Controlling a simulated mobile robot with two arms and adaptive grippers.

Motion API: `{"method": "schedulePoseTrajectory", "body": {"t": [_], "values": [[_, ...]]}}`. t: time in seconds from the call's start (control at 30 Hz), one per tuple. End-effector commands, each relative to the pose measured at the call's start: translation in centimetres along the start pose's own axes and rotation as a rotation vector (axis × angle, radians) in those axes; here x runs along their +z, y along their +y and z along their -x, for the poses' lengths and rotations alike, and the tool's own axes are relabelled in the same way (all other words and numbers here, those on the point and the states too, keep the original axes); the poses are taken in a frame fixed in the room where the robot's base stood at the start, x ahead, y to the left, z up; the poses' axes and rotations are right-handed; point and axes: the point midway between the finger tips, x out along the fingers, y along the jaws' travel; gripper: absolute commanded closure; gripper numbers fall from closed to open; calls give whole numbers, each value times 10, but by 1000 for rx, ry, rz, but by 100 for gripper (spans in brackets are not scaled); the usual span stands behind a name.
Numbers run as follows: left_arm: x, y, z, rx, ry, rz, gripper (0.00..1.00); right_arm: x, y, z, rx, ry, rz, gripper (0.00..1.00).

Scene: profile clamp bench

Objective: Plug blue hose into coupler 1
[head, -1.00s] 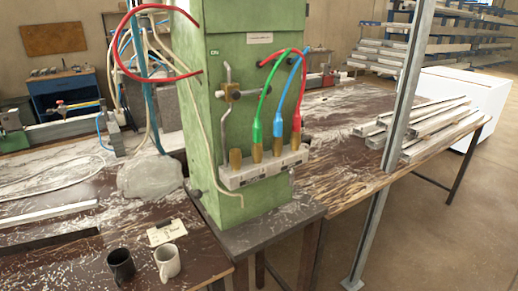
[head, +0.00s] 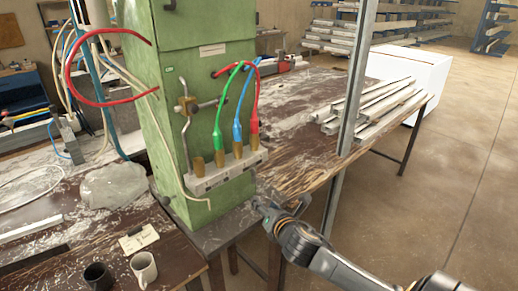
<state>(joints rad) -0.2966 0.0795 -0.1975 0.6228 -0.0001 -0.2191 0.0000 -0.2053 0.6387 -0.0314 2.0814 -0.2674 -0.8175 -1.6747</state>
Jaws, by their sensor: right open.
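The blue hose (head: 238,124) arches down from the green cabinet, and its blue end stands upright at the third brass coupler from the left (head: 238,149). The leftmost brass coupler (head: 198,167) has no hose in it; the coupler numbers are too small to read. The green hose (head: 218,135) ends at the second coupler and the red hose (head: 254,122) at the rightmost one. My right gripper (head: 261,204) is open and empty, below and to the right of the coupler block (head: 212,181), apart from the hoses. My left gripper is out of view.
The green cabinet (head: 182,60) stands on a dark bench corner. A metal post (head: 352,90) rises right of the couplers. A loose pale cable hangs beside the leftmost coupler. Two mugs (head: 143,268) and a small card (head: 138,239) are at lower left. Metal profiles (head: 372,108) lie at right.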

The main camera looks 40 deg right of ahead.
Motion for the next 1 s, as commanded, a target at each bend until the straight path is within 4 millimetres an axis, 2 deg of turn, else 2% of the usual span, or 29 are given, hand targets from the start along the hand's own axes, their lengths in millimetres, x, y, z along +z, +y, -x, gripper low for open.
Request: {"method": "schedulePoseTrajectory", "body": {"t": [0.03, 0.1, 0.2, 0.3, 0.43, 0.53, 0.67, 1.0], "values": [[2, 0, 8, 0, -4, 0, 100, 32, 28, 17, 44, -48, 92, 52], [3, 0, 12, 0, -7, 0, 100, 65, 56, 40, 86, -112, 217, 52], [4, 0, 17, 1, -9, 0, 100, 100, 88, 70, 127, -192, 362, 52], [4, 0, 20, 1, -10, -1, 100, 121, 109, 93, 152, -250, 461, 52], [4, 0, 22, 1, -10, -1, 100, 134, 121, 108, 164, -289, 526, 52], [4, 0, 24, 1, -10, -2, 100, 138, 124, 105, 164, -296, 538, 52], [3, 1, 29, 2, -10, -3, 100, 143, 129, 89, 163, -297, 534, 52], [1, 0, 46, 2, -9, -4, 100, 159, 144, 25, 164, -294, 532, 52]]}}
